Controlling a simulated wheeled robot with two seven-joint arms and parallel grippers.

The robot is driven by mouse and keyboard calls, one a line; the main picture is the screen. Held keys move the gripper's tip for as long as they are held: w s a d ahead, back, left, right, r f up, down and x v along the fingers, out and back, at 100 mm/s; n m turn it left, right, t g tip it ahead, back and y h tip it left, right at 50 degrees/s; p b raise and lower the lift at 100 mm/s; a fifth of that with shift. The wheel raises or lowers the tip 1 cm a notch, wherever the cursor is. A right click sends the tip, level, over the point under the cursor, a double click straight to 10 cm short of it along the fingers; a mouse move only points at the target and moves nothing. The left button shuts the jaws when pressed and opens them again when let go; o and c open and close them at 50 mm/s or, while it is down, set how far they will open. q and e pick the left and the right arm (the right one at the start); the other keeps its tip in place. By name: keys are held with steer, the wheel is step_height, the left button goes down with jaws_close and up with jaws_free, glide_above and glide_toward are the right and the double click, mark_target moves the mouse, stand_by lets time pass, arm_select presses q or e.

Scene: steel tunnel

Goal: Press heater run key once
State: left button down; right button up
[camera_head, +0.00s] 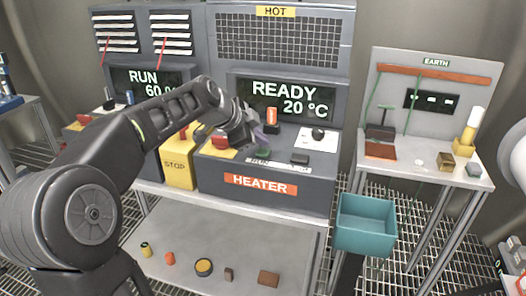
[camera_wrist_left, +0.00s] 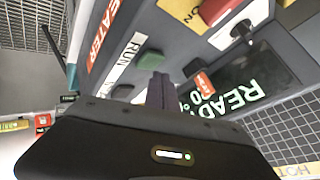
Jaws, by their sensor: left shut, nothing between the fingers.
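The heater is a dark grey console with an orange HEATER label (camera_head: 264,184) and a READY 20 °C display (camera_head: 284,97). A green key (camera_wrist_left: 149,58) lies beside the white RUN label (camera_wrist_left: 124,57) in the left wrist view. My left gripper (camera_head: 260,138) is shut and empty, low over the console. In the left wrist view its fingertips (camera_wrist_left: 160,84) are close to the green key; I cannot tell whether they touch it. My right gripper is out of view.
A yellow STOP box (camera_head: 178,166) stands left of the heater. A red control (camera_head: 221,142), an orange piece (camera_head: 271,117) and a black knob (camera_head: 318,133) are near the gripper. A teal bin (camera_head: 365,232) and an EARTH bench (camera_head: 390,172) are at right.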

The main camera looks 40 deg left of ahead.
mark_target(260, 153)
arm_select(q)
steer(key=shift+f, duration=0.1)
stand_by(0.7)
steer(key=shift+f+b, duration=0.3)
steer(key=shift+b, duration=0.4)
steer(key=shift+f+b, duration=0.55)
steer(key=shift+b, duration=0.1)
stand_by(0.5)
steer(key=shift+r, duration=0.1)
steer(key=shift+r+p, duration=0.5)
steer(key=shift+r, duration=0.35)
steer(key=shift+r+p, duration=1.6)
steer(key=shift+r, duration=0.9)
